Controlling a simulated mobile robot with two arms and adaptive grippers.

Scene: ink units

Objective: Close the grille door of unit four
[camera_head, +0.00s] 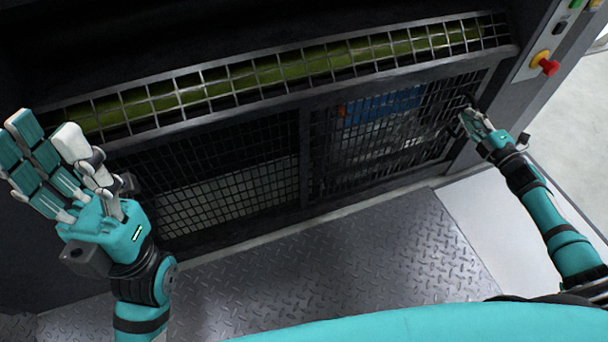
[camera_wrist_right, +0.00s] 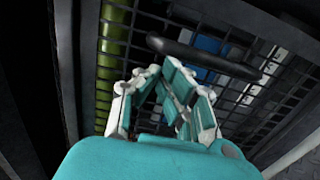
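The front of the unit has a dark wire-mesh grille door (camera_head: 385,155) on the right, with blue and pale shapes showing behind the mesh. It looks close to its frame, but I cannot tell whether it is fully flush. A black bar handle (camera_wrist_right: 205,57) on the door shows in the right wrist view. My right gripper (camera_head: 470,117) is at the door's right edge beside the handle. In the right wrist view its fingers (camera_wrist_right: 158,72) bend toward each other just short of the bar; contact is unclear. My left gripper (camera_head: 45,135) is open and empty, raised at the left.
A second mesh panel (camera_head: 235,190) is left of the door. A sloping grid (camera_head: 270,72) over green material runs above both. A red emergency button (camera_head: 546,64) is on the right post. Treadplate floor (camera_head: 360,255) lies clear in front.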

